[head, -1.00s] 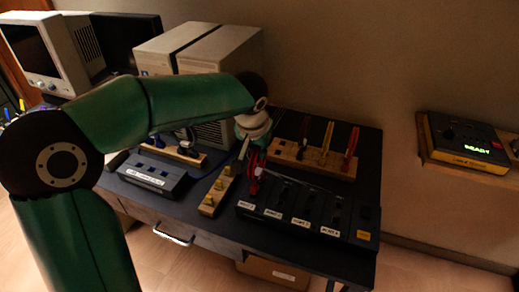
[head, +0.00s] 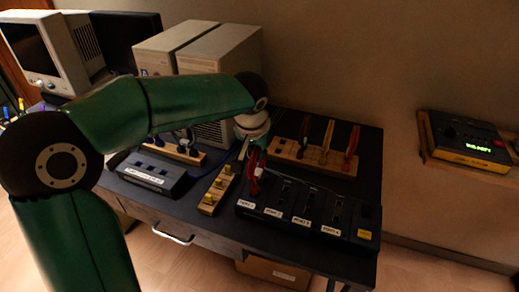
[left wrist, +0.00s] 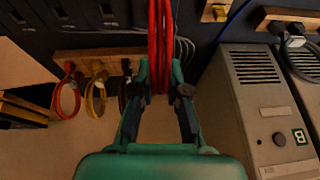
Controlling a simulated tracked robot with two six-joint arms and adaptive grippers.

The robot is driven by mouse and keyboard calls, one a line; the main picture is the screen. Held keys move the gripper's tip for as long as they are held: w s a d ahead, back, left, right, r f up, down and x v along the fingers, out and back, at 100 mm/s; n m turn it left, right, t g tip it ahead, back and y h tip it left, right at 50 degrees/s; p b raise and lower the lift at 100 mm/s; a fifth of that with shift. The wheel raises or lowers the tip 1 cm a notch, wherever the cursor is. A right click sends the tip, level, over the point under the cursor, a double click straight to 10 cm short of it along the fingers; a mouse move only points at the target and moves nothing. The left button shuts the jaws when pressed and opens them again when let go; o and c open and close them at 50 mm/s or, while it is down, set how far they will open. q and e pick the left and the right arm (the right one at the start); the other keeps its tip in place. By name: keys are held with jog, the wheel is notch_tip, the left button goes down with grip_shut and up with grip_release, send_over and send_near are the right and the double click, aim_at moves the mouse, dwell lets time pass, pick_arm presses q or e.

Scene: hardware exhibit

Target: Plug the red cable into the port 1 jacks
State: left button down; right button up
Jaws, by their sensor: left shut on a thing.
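The red cable (head: 255,172) hangs from my left gripper (head: 254,148), its lower end at the leftmost part of the black port panel (head: 346,232). I cannot tell whether its plugs are inside the jacks there. The leftmost white label, seemingly port 1 (head: 246,204), is just in front of the cable end. In the left wrist view, my left gripper (left wrist: 161,80) is shut on the red cable (left wrist: 160,35), whose strands run up between the fingers. The plug ends are out of that view. My right gripper is not in view.
A wooden rack (head: 288,158) with black, yellow and red cables stands behind the panel. A wooden strip with brass parts (head: 209,202) and a dark box (head: 148,174) lie to the left. Beige computer cases (head: 237,50) stand behind my arm. A display unit (head: 466,140) sits on a shelf at right.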

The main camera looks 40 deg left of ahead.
pick_arm(q)
jog(key=shift+f+b, duration=0.3)
jog(key=shift+b, duration=0.05)
dwell(0.7)
dwell(0.4)
jog(key=shift+c, duration=2.2)
grip_release()
jog(key=shift+r, duration=0.1)
jog(key=shift+p+v, duration=1.95)
jog(key=shift+v, duration=1.7)
jog(key=shift+s, duration=0.1)
